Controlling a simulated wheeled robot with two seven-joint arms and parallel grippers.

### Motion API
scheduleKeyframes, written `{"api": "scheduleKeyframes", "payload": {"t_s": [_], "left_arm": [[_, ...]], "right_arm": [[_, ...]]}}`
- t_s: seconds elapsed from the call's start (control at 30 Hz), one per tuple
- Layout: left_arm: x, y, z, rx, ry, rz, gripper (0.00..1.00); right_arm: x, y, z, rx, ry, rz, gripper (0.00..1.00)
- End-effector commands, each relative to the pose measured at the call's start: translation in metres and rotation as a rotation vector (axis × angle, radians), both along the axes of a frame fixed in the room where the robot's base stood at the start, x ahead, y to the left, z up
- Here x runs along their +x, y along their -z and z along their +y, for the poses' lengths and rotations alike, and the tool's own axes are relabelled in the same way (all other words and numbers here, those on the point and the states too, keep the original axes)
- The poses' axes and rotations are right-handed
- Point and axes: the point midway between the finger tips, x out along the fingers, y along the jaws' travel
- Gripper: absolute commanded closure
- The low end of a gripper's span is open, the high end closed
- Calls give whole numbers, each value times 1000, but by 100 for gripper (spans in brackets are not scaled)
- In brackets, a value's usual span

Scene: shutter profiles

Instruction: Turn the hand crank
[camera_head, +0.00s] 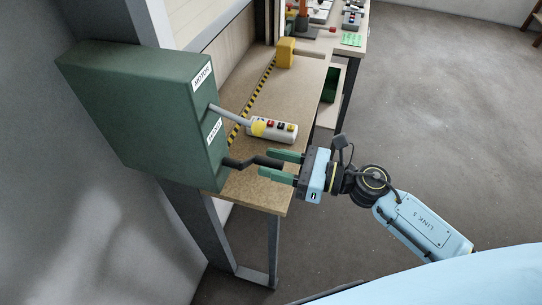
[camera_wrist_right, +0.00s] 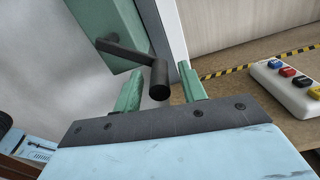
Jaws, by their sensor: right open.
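The hand crank (camera_head: 240,162) is a black bent arm with a round grip. It sticks out from the lower part of the green motor box (camera_head: 140,110). In the right wrist view the crank's grip (camera_wrist_right: 159,82) points toward my palm and shows between the two green fingers, with gaps on both sides. My right gripper (camera_head: 265,163) is open, and its fingers reach toward the box around the end of the crank; it also shows in the right wrist view (camera_wrist_right: 159,70). My left gripper is not in view.
A white control box (camera_head: 272,131) with coloured buttons lies on the wooden bench (camera_head: 262,192) beside the crank. A grey rod (camera_head: 230,115) leaves the motor box above it. A yellow block (camera_head: 286,52) stands farther back. Open floor lies right of the bench.

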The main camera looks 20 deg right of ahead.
Motion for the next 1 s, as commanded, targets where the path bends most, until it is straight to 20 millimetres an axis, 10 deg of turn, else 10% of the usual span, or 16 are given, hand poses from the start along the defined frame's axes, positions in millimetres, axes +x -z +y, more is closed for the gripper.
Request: {"api": "scheduleKeyframes", "payload": {"t_s": [0.43,0.73,1.0], "left_arm": [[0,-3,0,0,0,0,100],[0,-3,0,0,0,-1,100],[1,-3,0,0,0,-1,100]], "right_arm": [[6,0,9,1,-1,1,60],[6,0,9,1,-1,1,99],[6,0,9,2,0,2,100]]}}
